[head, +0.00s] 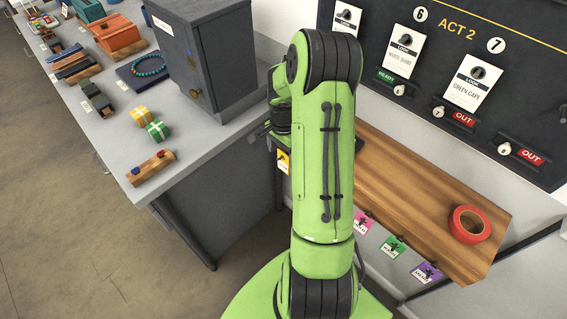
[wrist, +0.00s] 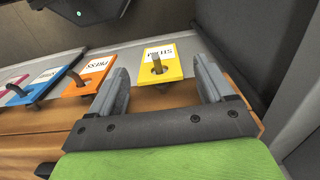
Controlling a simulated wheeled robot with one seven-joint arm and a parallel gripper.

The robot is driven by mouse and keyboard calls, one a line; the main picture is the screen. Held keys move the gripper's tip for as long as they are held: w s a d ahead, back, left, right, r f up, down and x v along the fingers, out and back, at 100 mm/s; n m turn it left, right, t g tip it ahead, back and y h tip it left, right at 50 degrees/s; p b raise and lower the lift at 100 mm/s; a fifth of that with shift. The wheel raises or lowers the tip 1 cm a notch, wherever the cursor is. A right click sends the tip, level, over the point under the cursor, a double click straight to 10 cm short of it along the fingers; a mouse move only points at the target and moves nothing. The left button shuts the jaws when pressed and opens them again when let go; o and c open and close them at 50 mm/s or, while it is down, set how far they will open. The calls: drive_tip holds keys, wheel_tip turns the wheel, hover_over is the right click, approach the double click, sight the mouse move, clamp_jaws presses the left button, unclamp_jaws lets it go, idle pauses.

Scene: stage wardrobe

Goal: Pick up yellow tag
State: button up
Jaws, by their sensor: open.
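The yellow tag (wrist: 172,68) hangs on a peg at the edge of the wooden shelf, with dark lettering on a white panel. In the wrist view it lies between the two fingertips of my gripper (wrist: 161,78), which is open, with gaps on both sides. In the head view the yellow tag (head: 283,161) shows just left of my green arm, and the arm hides my gripper's fingers there.
An orange tag (wrist: 96,75) hangs close beside the left finger, with a blue tag (wrist: 42,78) beyond. Pink (head: 361,223), green (head: 394,247) and purple (head: 427,272) tags line the wooden shelf (head: 420,195). Red tape (head: 469,224) lies on it. A grey cabinet (head: 215,60) stands left.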

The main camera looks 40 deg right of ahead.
drive_tip(key=c, duration=1.4)
drive_tip(key=shift+r, duration=0.15)
